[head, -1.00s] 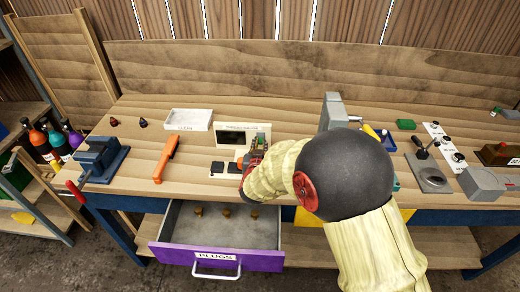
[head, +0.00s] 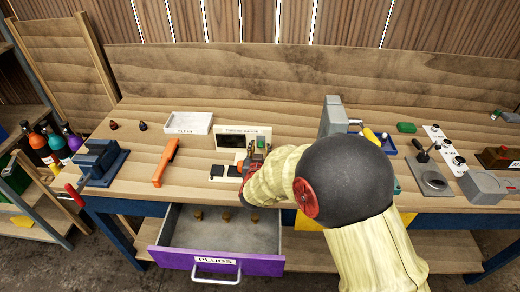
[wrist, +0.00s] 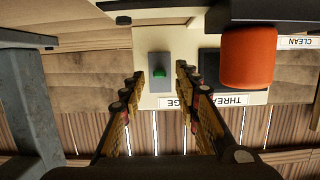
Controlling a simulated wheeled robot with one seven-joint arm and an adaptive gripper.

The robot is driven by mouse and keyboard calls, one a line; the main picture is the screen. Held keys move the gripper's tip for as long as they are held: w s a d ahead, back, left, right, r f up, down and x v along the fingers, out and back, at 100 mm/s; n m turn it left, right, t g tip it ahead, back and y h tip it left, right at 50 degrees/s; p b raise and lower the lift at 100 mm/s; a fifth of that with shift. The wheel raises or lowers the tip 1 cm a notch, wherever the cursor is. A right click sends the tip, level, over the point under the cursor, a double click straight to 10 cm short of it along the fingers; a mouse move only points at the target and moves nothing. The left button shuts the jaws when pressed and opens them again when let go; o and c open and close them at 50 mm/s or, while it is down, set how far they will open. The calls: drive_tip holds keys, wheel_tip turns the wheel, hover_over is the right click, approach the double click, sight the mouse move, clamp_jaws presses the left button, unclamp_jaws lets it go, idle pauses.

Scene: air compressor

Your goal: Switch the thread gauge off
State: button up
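The thread gauge (head: 229,140) is a pale upright panel with a dark screen, standing on the bench. The wrist view shows its pale face (wrist: 146,43) upside down. A grey switch plate with a green button (wrist: 159,73) sits on that face beside the screen. My gripper (wrist: 160,76) is open and empty, with one finger on each side of the switch plate in the picture. Whether the fingertips touch the face, I cannot tell.
An orange tool (head: 165,161) lies to the left; an orange part (wrist: 248,57) overlaps the screen in the wrist view. A tray marked CLEAN (head: 188,122) is behind left. An open drawer marked PLUGS (head: 217,262) is below. A grey upright (head: 332,117) stands right of the gauge.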

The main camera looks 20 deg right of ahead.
drive_tip(key=v, duration=1.2)
drive_tip(key=shift+f, duration=0.1)
